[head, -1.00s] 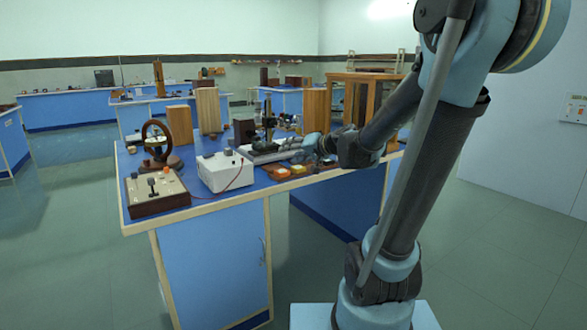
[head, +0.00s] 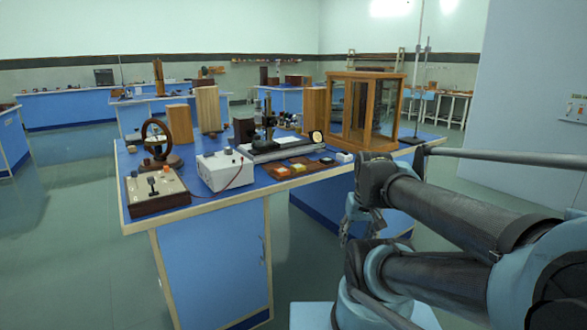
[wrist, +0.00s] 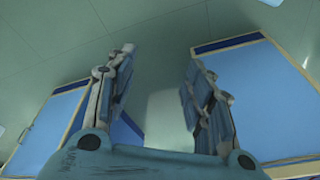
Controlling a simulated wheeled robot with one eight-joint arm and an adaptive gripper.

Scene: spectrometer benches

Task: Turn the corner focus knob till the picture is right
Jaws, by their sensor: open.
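My gripper (head: 360,228) hangs low beside the front right side of the blue-topped bench (head: 235,209), apart from everything on it. In the wrist view my gripper (wrist: 160,80) has its two fingers spread wide, with only floor between them. An optical instrument on a grey base (head: 268,150), with an upright post and a small round dial, stands near the middle of the bench. I cannot make out which part is the corner focus knob, nor any picture it forms.
A white box (head: 225,172) with a red lead, a wooden control box (head: 157,192), and a dark ring on a stand (head: 157,140) stand at the left. A glass-sided wooden case (head: 365,108) stands at the back right. The floor (head: 70,250) left of the bench is clear.

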